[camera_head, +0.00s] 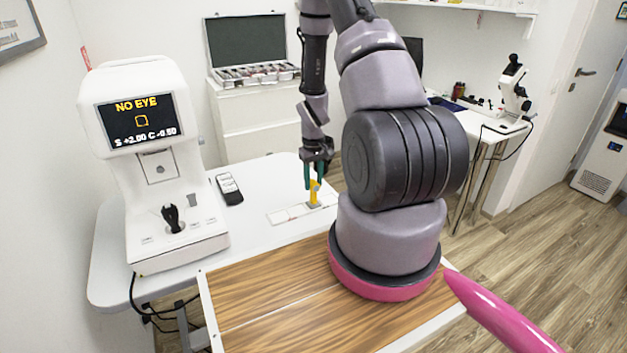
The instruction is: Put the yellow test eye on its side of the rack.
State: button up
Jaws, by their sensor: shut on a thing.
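The yellow test eye (314,193) is small and upright, between the fingers of my gripper (316,177). My gripper points down and is shut on it. The white rack (285,214) lies flat on the white table, below the gripper. The yellow eye is at the right part of the rack; I cannot tell whether its foot touches the rack or hangs just above it. The fingers hide part of the eye.
A white eye-testing machine (150,200) stands at the left; its screen reads "NO EYE", "S +2.00 C -0.50". A dark remote (229,189) lies between it and the rack. An open case (250,60) stands on a cabinet behind. My arm blocks the right side.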

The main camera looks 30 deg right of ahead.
jog(key=o, duration=1.1)
jog(key=shift+c, duration=0.2)
jog(key=shift+r, duration=0.1)
jog(key=s+a+r+m+t, duration=0.1)
jog(key=s+a+r, duration=0.1)
jog(key=r, duration=0.9)
jog(key=s+a+r+m+t, duration=0.1)
jog(key=a+r, duration=0.2)
jog(key=r, duration=0.9)
jog(key=s+a+r+t, duration=0.2)
jog(key=r, duration=0.9)
jog(key=s+a+r+m+t+y, duration=0.1)
jog(key=s+a+r, duration=0.2)
jog(key=s+r, duration=0.3)
jog(key=s+a+r+m+t+y, duration=0.1)
jog(key=s+a+r+t, duration=0.1)
jog(key=s+r, duration=0.4)
jog(key=s+a, duration=0.1)
jog(key=s, duration=0.1)
jog(key=shift+s+a+r+m, duration=0.2)
jog(key=shift+s+r+m, duration=0.1)
jog(key=shift+s+r, duration=0.05)
